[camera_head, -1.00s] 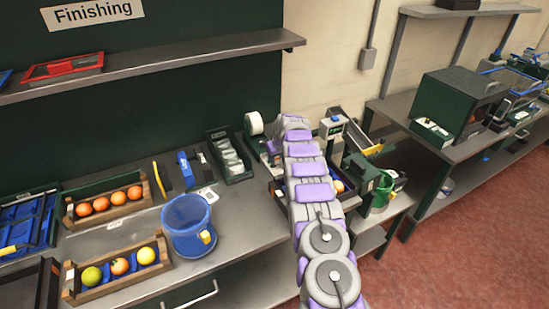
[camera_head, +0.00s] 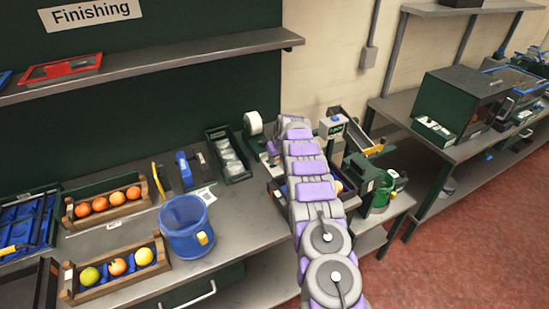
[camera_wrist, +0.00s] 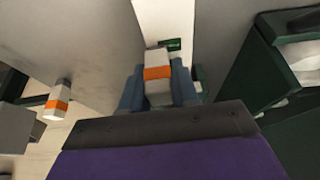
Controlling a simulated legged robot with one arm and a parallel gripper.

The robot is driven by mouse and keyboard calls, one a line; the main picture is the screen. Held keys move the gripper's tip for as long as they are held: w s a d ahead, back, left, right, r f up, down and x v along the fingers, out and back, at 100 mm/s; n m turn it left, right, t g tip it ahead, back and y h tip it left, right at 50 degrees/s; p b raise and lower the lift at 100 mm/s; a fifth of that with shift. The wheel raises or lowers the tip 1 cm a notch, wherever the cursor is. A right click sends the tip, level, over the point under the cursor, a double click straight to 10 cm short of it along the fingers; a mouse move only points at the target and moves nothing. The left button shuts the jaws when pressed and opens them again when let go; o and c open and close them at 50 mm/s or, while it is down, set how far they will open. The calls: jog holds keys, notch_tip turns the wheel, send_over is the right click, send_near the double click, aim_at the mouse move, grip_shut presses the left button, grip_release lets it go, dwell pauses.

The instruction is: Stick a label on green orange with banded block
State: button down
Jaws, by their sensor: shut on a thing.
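My gripper (camera_wrist: 157,90) is shut on a light grey block with an orange band (camera_wrist: 158,73), which stands up between its two blue-grey fingers in the wrist view. In the head view, my arm stretches away over the bench and hides the gripper and the block. The green orange (camera_head: 90,276) is yellowish green and sits at the left end of the front wooden crate (camera_head: 117,285), far from my gripper. An orange fruit (camera_head: 118,267) and a yellow one (camera_head: 144,257) sit beside it.
A blue jug (camera_head: 186,226) stands right of the front crate. A rear crate (camera_head: 147,200) holds several oranges. A white roll (camera_head: 253,123) stands left of my arm. A green bin (camera_head: 227,155) is near it. Another orange-banded item (camera_wrist: 58,100) shows in the wrist view.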

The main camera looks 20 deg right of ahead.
jog(key=shift+d+f, duration=0.1)
jog(key=shift+d, duration=0.1)
jog(key=shift+a, duration=1.2)
jog(key=shift+d, duration=0.55)
jog(key=shift+a, duration=0.5)
jog(key=shift+d, duration=0.15)
jog(key=shift+d+f, duration=0.15)
jog(key=shift+d, duration=0.05)
jog(key=shift+a+f, duration=0.2)
